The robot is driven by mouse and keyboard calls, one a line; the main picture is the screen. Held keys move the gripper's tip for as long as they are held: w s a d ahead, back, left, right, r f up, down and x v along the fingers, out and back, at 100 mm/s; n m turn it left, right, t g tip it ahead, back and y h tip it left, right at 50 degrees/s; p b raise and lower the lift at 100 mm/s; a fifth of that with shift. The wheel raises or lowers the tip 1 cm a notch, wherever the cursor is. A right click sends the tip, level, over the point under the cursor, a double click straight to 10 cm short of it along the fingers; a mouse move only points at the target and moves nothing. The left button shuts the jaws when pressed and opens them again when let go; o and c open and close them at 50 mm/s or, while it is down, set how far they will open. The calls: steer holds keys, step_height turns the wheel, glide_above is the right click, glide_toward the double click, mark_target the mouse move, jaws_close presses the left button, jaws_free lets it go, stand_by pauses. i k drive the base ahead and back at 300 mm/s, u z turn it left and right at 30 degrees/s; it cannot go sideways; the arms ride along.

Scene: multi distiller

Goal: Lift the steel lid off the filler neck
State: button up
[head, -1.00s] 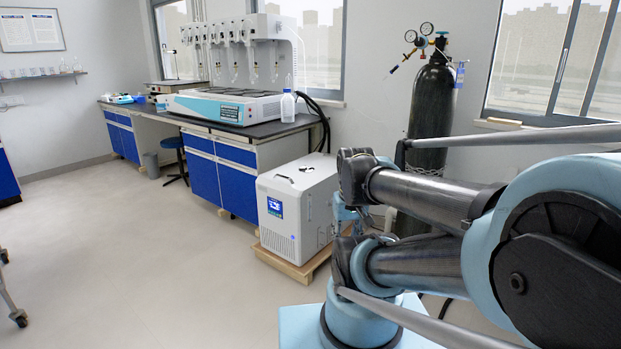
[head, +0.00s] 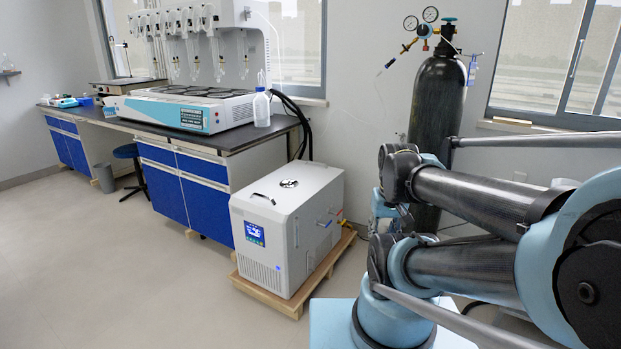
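The steel lid (head: 288,184) is a small round metal cap on top of a white box-shaped unit (head: 262,252). It appears seated on the unit's top; the filler neck under it cannot be made out. My arm is folded at the right of the view, with its wrist to the right of the unit. The end of my arm, light blue and dark, shows only partly behind my own joints. My gripper's fingers cannot be made out, so I cannot tell whether it is open or shut. It is apart from the lid.
The unit stands on a wooden pallet (head: 268,294) and has a black handle (head: 263,198) on top. A dark bench (head: 235,152) with a distiller (head: 187,109) and plastic bottle (head: 261,106) is behind it. A black gas cylinder (head: 437,100) stands behind my arm.

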mark_target(289, 184)
steer(key=i, duration=1.3)
steer(key=u, duration=0.25)
